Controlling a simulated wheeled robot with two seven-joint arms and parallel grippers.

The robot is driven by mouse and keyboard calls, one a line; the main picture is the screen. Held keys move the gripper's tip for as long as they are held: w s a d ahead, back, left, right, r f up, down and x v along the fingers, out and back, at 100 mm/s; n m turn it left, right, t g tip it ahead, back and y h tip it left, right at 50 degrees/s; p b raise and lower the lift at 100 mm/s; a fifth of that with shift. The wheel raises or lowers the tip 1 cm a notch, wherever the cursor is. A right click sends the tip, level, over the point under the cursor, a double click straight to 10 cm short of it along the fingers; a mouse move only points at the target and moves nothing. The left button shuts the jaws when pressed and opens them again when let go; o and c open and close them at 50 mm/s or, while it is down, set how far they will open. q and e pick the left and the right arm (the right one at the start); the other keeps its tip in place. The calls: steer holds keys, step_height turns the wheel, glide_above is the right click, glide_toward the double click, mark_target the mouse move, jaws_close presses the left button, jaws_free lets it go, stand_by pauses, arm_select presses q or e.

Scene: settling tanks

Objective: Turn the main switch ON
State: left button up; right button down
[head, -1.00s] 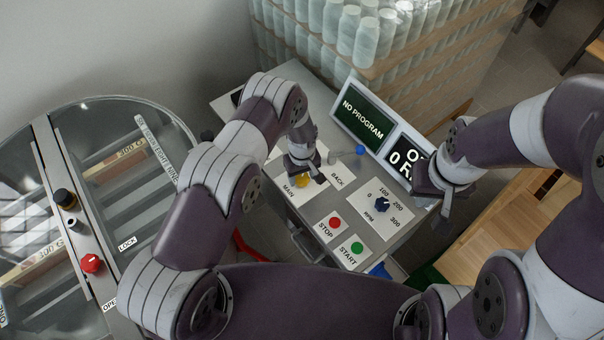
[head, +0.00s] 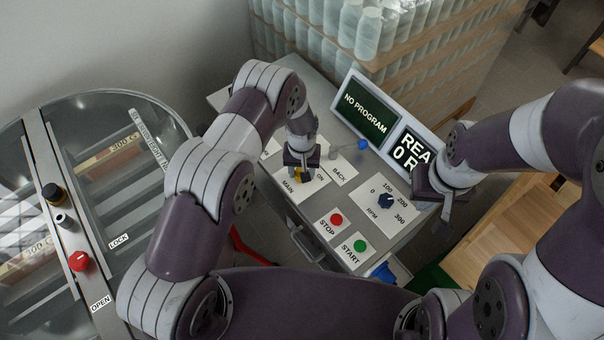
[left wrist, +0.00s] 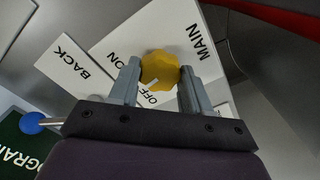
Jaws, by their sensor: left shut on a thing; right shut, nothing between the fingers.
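The yellow main switch knob (left wrist: 160,66) sits on the white MAIN plate (left wrist: 178,28), with ON and OFF labels beside it. My left gripper (left wrist: 160,80) has one finger on each side of the knob and is shut on it. The knob's white mark points down-left in the left wrist view, on the side of the OFF and ON labels. In the head view, the knob (head: 298,175) is mostly hidden by my left gripper (head: 301,168). The display (head: 411,153) reads "REA" and "0 R", partly covered by my right arm. My right gripper (head: 445,208) is shut and empty, right of the panel.
The panel also has a BACK lever with a blue ball (head: 362,144), an RPM dial (head: 386,201), a red STOP button (head: 336,219) and a green START button (head: 360,246). A NO PROGRAM screen (head: 366,113) stands behind. A round glass-topped tank (head: 100,110) is at left.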

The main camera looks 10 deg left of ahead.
arm_select(q)
steer(key=m+b, duration=0.3)
steer(key=m, duration=0.1)
steer(key=shift+f, duration=0.1)
steer(key=shift+m+b, duration=1)
steer(key=shift+m, duration=1.2)
steer(key=shift+w+r, duration=0.1)
steer(key=shift+r, duration=0.1)
steer(key=o, duration=1.1)
steer(key=shift+c, duration=0.2)
steer(key=shift+r, duration=0.25)
step_height(320, 180, up, 12)
steer(key=b, duration=0.3)
